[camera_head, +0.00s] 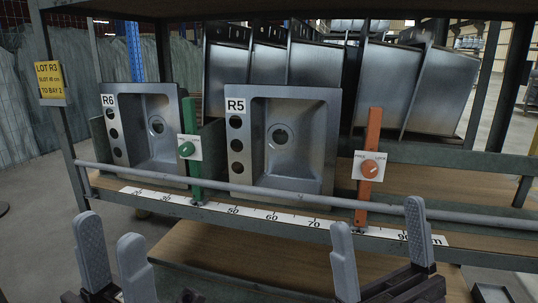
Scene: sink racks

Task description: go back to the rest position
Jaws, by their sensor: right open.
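My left gripper (109,228) is at the lower left, its two grey fingers apart with nothing between them. My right gripper (378,213) is at the lower right, its fingers wide apart and empty. Both are in front of the rack and show against its front edge. A steel sink labelled R6 (165,165) and a steel sink labelled R5 (310,160) stand upright on the rack, apart from both grippers.
A grey bar (300,202) runs across the rack front, above a white ruler strip (255,214). A green post (194,168) and an orange post (365,195) carry dials. More sinks (440,95) lean behind. A yellow sign (50,82) hangs at left.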

